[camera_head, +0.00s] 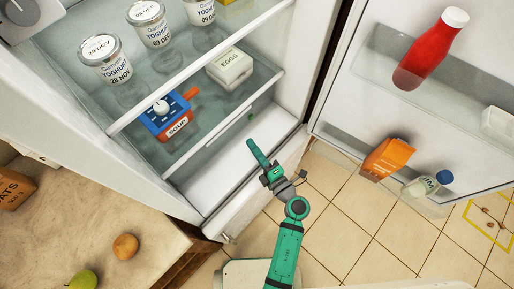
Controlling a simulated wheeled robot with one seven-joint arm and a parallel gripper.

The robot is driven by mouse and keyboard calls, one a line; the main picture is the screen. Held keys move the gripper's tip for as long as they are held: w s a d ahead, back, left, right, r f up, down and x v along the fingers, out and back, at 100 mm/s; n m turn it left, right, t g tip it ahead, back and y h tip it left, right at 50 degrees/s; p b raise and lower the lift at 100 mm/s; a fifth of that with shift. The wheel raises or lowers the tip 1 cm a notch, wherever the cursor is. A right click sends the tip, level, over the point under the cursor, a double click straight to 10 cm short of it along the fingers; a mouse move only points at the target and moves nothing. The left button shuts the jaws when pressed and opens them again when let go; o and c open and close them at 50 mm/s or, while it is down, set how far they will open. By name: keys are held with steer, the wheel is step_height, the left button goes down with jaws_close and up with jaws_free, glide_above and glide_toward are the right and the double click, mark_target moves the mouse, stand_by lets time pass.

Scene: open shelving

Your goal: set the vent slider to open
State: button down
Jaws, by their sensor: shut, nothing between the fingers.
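My green gripper (257,152) is shut and empty. It points up and to the left, in front of the open fridge's lowest compartment (215,180). I cannot make out a clearly marked vent slider. A small green spot (250,115) shows inside the fridge near the right end of the lower shelf, a short way above my fingertips. It is too small to tell what it is or how it is set. My gripper appears apart from it.
Yoghurt tubs (106,60) stand on the upper shelf. A blue box with a knob (168,116) and an egg carton (230,68) are below. The open door at right holds a red bottle (431,48) and an orange carton (387,158). A counter with fruit (125,246) is at left.

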mark_target(238, 125)
steer(key=x, duration=0.6)
steer(key=shift+w+a, duration=0.1)
steer(key=shift+w, duration=0.15)
steer(key=shift+w+d, duration=0.8)
steer(key=shift+d, duration=0.2)
steer(key=shift+w+d, duration=0.45)
steer(key=shift+d, duration=0.05)
